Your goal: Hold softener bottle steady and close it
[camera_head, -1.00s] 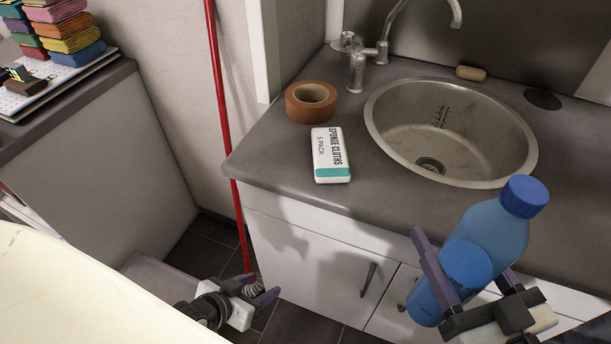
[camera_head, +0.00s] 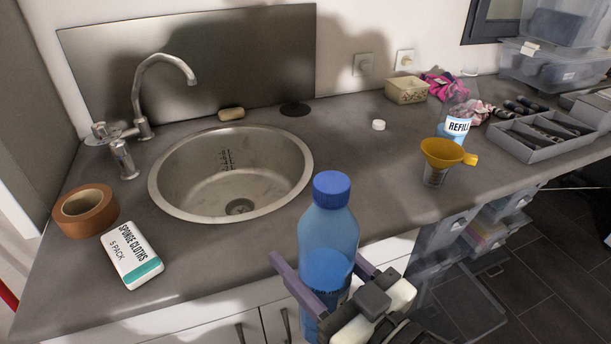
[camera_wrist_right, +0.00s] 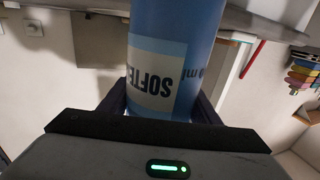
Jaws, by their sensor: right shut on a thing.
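The softener bottle (camera_head: 330,235) is translucent blue with a blue cap (camera_head: 331,187) seated on its top. It is nearly upright in front of the counter edge. My right gripper (camera_head: 322,268) is shut on its body, one finger on each side. In the right wrist view, the bottle (camera_wrist_right: 172,25) stands between the fingers (camera_wrist_right: 160,105), with its partly visible label upside down. The bottle's lower part is largely hidden by the gripper in the head view. My left gripper is not in view.
The counter (camera_head: 385,160) holds a sink (camera_head: 232,190), brown tape roll (camera_head: 86,212), sponge cloths pack (camera_head: 132,255), loose white cap (camera_head: 378,125), clear refill bottle (camera_head: 458,127), yellow funnel in a small cup (camera_head: 446,153), and grey tray (camera_head: 545,138). Counter around the white cap is clear.

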